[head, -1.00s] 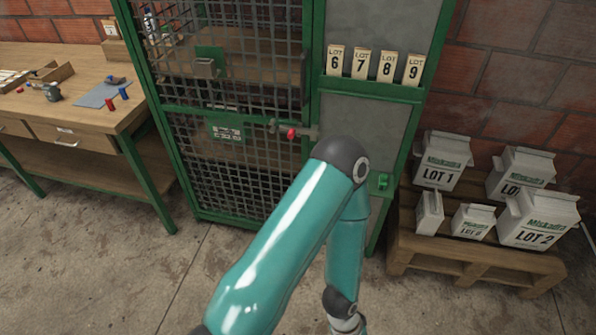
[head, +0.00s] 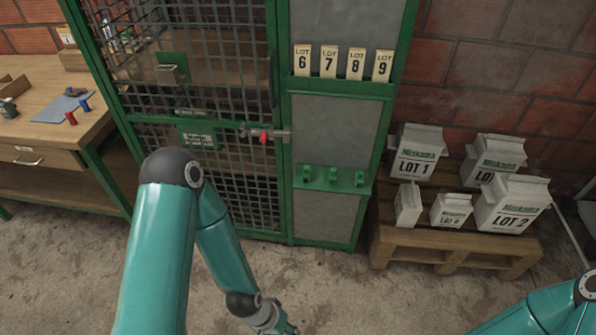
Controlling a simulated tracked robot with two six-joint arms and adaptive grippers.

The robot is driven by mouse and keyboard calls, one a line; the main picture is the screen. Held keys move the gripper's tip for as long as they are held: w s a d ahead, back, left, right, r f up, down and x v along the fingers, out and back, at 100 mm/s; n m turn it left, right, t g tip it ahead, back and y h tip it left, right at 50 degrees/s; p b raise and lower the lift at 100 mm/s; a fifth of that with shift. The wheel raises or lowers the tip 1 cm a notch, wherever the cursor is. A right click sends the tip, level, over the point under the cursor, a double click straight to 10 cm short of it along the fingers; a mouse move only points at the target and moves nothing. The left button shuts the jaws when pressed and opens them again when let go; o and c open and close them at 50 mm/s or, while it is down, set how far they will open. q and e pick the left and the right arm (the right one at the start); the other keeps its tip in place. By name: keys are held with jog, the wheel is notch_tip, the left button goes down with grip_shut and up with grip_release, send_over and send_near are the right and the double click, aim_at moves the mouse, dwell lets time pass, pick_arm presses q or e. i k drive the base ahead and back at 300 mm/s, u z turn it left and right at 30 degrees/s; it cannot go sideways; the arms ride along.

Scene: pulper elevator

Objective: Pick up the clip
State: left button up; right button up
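Three small green pieces that look like clips (head: 332,175) stand in a row on a narrow green ledge (head: 318,185) low on the cabinet's right-hand panel. They are too small to tell their exact shape. My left arm reaches up in front of the mesh door and bends down to its wrist at the bottom edge, well below the ledge; its gripper is cut off by the frame. My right arm shows only at the bottom right corner, and its gripper is out of view. Neither arm touches the green pieces.
The green mesh cabinet (head: 225,70) has a latch with a red knob (head: 263,138). Lot tags (head: 329,61) stand above the ledge. White lot bags (head: 508,203) sit on a wooden pallet (head: 455,250) at right. A workbench (head: 60,135) stands at left. Floor in front is clear.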

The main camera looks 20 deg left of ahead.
aim_at(407, 204)
jog(key=i, duration=0.9)
